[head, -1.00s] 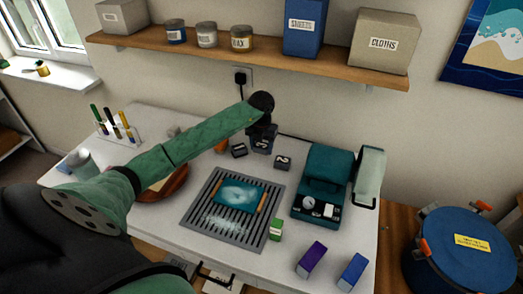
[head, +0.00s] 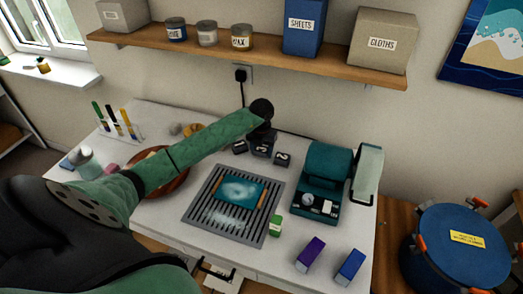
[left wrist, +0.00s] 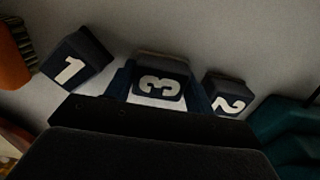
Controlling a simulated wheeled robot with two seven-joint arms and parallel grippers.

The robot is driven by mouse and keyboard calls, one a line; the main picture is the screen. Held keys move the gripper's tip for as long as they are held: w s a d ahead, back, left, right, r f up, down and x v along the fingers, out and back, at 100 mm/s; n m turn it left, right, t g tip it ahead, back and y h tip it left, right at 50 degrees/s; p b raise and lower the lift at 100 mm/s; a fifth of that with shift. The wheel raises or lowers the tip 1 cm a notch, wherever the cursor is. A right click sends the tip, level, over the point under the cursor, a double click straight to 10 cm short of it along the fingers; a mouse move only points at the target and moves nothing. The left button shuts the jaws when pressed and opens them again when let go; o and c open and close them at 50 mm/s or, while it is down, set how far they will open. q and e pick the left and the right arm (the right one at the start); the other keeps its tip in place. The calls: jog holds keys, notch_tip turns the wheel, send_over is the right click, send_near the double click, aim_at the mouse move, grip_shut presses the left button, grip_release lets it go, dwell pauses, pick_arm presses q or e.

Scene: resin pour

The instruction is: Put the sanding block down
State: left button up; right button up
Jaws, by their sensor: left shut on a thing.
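Three dark sanding blocks with white numbers are at the back of the white worktop. My left gripper (head: 262,136) points down and is shut on the block marked 3 (head: 262,150). In the left wrist view this block (left wrist: 159,83) sits between the two blue fingers. The block marked 1 (left wrist: 74,62) is to its left and the block marked 2 (left wrist: 227,96) to its right, both apart from it. They also show in the head view, block 1 (head: 239,147) and block 2 (head: 282,159). I cannot tell whether block 3 touches the worktop. My right gripper is out of view.
A teal machine (head: 322,180) stands right of the blocks. A slotted grey tray (head: 205,205) with a teal and wood piece (head: 240,190) lies in front. Green (head: 275,226), purple (head: 310,254) and blue (head: 350,266) boxes stand nearer. A brown dish (head: 172,183) is partly behind my arm.

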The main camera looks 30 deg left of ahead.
pick_arm(q)
jog(key=shift+f, duration=0.15)
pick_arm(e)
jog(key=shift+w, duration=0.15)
pick_arm(q)
jog(key=o, duration=0.9)
jog(key=shift+d, duration=0.1)
jog(key=shift+o, duration=0.3)
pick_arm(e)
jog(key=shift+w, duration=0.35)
pick_arm(q)
jog(key=shift+f, duration=0.1)
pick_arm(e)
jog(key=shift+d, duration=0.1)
pick_arm(q)
jog(key=shift+s, duration=0.15)
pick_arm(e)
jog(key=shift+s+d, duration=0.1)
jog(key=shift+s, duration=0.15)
